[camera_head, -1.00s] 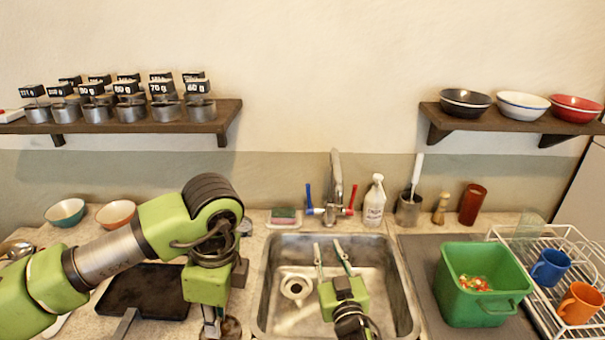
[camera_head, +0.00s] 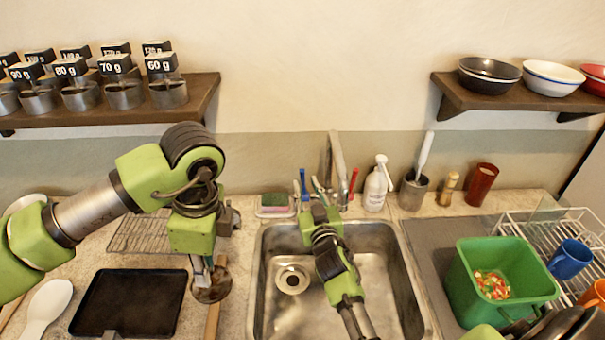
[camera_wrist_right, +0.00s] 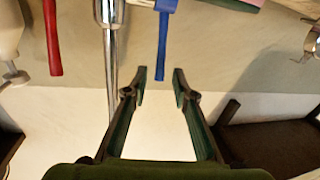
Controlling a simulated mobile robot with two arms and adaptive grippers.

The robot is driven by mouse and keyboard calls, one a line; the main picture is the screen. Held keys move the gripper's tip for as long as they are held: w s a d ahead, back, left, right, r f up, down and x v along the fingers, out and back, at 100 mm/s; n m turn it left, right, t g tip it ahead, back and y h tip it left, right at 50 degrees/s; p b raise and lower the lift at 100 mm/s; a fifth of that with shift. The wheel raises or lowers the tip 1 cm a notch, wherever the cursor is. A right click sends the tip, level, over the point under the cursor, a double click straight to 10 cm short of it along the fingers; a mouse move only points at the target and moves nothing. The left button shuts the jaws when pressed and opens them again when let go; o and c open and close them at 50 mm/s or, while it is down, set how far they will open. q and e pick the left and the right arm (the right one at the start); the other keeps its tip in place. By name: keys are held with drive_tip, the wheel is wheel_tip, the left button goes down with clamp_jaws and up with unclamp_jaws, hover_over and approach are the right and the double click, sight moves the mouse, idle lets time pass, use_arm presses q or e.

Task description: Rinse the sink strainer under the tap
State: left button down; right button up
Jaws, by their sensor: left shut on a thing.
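My left gripper (camera_head: 207,270) is shut on the sink strainer (camera_head: 212,287), a brownish round disc, held over the counter left of the sink (camera_head: 380,290). The chrome tap (camera_head: 337,155) stands behind the sink, with a blue handle (camera_head: 303,183) on its left and a red handle (camera_head: 352,184) on its right. My right gripper (camera_head: 318,190) is open and empty at the tap. In the right wrist view, the blue handle (camera_wrist_right: 163,45) lies just beyond the gap between the open fingertips (camera_wrist_right: 160,76), and the spout (camera_wrist_right: 110,50) is beside it. I see no running water.
A sponge (camera_head: 275,205) sits left of the tap; a soap bottle (camera_head: 375,187) stands right of it. A green bin (camera_head: 460,292) and white dish rack (camera_head: 545,225) are at the right. A black tray (camera_head: 130,302) and wire rack (camera_head: 145,233) lie left. The sink basin looks empty around the drain (camera_head: 292,280).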

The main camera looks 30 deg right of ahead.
sight(303, 178)
drive_tip(key=shift+x, duration=2.7)
clamp_jaws()
